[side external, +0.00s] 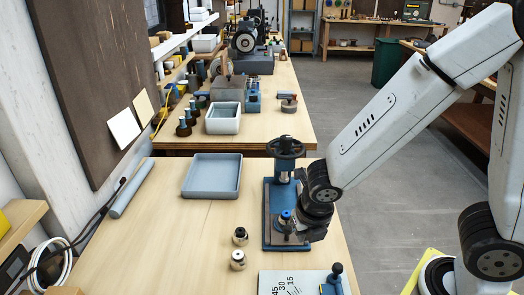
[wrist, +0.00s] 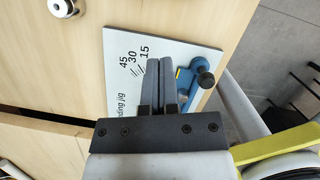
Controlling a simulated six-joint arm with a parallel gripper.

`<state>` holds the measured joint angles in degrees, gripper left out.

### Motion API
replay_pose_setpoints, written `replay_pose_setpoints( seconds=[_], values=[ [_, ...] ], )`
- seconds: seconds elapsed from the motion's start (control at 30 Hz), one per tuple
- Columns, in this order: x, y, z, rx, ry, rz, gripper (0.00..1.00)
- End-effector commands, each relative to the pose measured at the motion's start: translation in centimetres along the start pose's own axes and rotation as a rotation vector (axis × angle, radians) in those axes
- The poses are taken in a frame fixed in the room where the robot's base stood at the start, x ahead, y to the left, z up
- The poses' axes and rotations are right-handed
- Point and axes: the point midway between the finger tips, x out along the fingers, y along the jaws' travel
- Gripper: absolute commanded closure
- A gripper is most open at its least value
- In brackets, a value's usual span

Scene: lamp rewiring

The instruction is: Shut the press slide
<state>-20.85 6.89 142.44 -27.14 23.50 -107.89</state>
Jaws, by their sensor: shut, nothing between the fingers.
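The blue press (side external: 268,228) stands on the wooden bench in the side external view, with a black handwheel (side external: 285,147) on top and a bright column below it. A blue-topped knob (side external: 285,215) shows low on the press, perhaps part of the slide. My gripper (side external: 293,236) is at the right front of the press, close to the knob; my wrist covers part of the base, and I cannot tell if they touch. In the wrist view my gripper's two dark fingers (wrist: 161,63) are shut together with nothing between them. The press is not visible there.
A plate (side external: 290,283) marked 45, 30, 15 with a blue lever (side external: 336,275) lies in front; the plate also shows in the wrist view (wrist: 122,75). Two small metal fittings (side external: 238,259) (side external: 240,237) stand left of the press. A grey tray (side external: 212,195) lies behind them.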

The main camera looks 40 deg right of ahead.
Motion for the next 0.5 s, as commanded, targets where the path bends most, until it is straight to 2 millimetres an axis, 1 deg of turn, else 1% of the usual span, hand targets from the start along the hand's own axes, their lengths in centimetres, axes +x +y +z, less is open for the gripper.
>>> replay_pose_setpoints(
  seconds=[0.1, 0.5],
  values=[
    [1.1, 0.0, -0.1, 0.0, 0.003, -0.002, 1.0],
    [4.4, 0.0, 0.0, 0.0, 0.001, -0.001, 1.0]
  ],
)
